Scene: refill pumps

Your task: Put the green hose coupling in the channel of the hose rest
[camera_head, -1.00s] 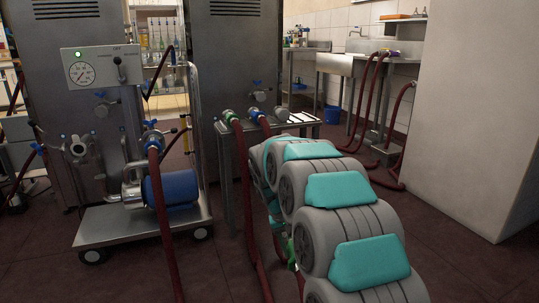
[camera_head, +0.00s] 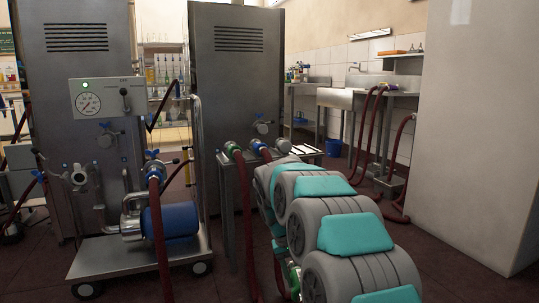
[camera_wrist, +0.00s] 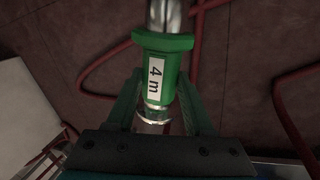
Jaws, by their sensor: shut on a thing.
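My gripper (camera_wrist: 160,95) is shut on a green hose coupling (camera_wrist: 161,68) with a white label reading "4 m". A shiny metal end extends from the coupling at the top of the wrist view, over the brown floor. In the head view my arm hides most of the gripper, and a bit of green (camera_head: 293,275) shows low beside the arm. Another green coupling (camera_head: 232,149) and a blue one (camera_head: 256,147) lie on a metal stand (camera_head: 228,192) with red hoses hanging from them. I cannot clearly make out a hose rest channel.
A pump cart (camera_head: 135,262) with a gauge box and blue motor stands at left. Tall steel cabinets (camera_head: 238,80) are behind. A sink bench (camera_head: 345,97) with red hoses and a blue bucket (camera_head: 333,148) are at back right. A pale block (camera_head: 460,130) stands at right.

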